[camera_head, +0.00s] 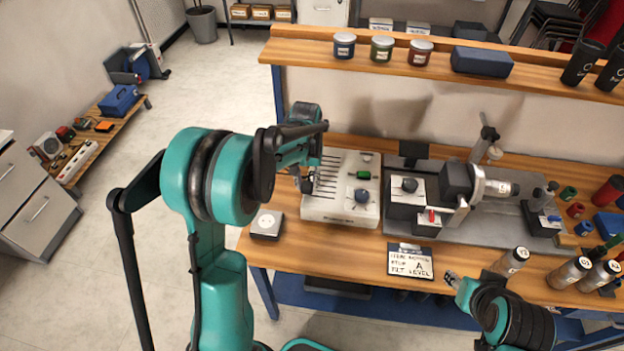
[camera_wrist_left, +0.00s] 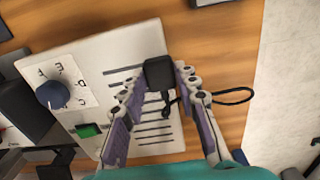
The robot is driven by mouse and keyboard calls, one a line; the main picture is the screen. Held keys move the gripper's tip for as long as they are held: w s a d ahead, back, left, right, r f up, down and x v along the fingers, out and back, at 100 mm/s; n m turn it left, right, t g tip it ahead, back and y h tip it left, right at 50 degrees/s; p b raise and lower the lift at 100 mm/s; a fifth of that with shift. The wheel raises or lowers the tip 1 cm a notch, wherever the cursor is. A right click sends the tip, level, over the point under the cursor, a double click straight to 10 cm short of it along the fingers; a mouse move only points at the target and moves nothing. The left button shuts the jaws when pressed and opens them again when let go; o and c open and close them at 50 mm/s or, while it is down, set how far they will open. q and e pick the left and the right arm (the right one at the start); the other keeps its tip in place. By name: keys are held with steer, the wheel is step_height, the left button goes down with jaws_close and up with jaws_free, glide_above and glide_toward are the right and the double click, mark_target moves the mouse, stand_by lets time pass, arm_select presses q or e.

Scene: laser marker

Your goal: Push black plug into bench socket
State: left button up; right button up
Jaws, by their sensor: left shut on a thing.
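The black plug (camera_wrist_left: 158,73) shows in the left wrist view between the fingertips of my left gripper (camera_wrist_left: 160,88), which is shut on it. A thin black cable (camera_wrist_left: 235,96) loops out to the right of the fingers. In the head view my left gripper (camera_head: 304,182) is over the left edge of the white slotted unit (camera_head: 340,211); the plug is too small to make out there. A low box with a pale round face (camera_head: 267,222), which looks like the bench socket, lies on the bench left of the unit. My right gripper (camera_head: 452,279) is at the bench's front edge, its jaws unclear.
The laser marker (camera_head: 460,185) stands on a grey plate right of the white unit. A written card (camera_head: 410,261) lies in front. Several labelled cylinders (camera_head: 570,273) stand at the right. A shelf with jars (camera_head: 382,48) runs behind. Bare wood surrounds the low box.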

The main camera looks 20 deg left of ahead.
arm_select(q)
steer(key=shift+s+a, duration=1.35)
steer(key=shift+s, duration=0.75)
steer(key=shift+s+a, duration=1.35)
steer(key=shift+s, duration=0.7)
steer(key=shift+s+a, duration=1.35)
steer(key=shift+s, duration=0.75)
steer(key=shift+f+b, duration=1.75)
steer(key=shift+f, duration=0.4)
steer(key=o, duration=1.6)
